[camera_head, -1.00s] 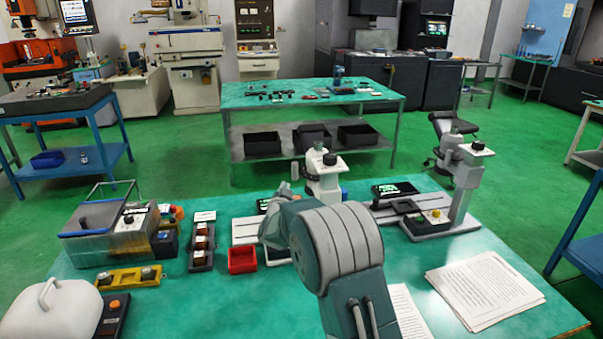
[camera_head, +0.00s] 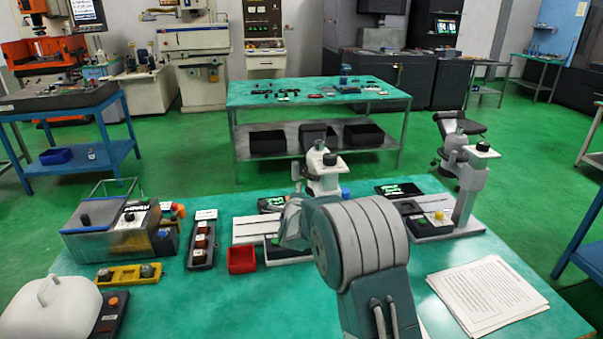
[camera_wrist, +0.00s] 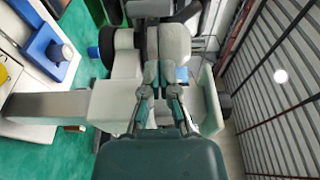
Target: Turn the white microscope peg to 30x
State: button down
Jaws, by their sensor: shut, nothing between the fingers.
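The white microscope (camera_head: 324,181) stands at the back middle of the near table, with a black knob (camera_head: 331,159) on top and a blue knob (camera_head: 346,192) at its side. Its pale body fills the middle of the wrist view (camera_wrist: 115,103), sideways. My gripper (camera_wrist: 160,82) is shut and empty, its fingertips in front of the microscope head. A pale rounded part (camera_wrist: 174,45) lies just beyond the tips; I cannot tell whether it is the peg, or whether the tips touch anything. The scale marks are not readable. In the head view my arm hides the gripper.
A second microscope stand (camera_head: 467,190) is to the right. Papers (camera_head: 487,293) lie at the front right. A red bin (camera_head: 242,260), a dark tray (camera_head: 202,247) and a clear-walled box (camera_head: 100,235) are on the left.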

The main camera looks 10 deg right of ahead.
aim_at(296, 169)
jog(key=x, duration=1)
jog(key=shift+a, duration=0.1)
jog(key=shift+w+a, duration=0.2)
jog(key=shift+w, duration=0.55)
jog(key=shift+w+a, duration=0.1)
jog(key=shift+w, duration=0.15)
jog(key=shift+s+a, duration=0.1)
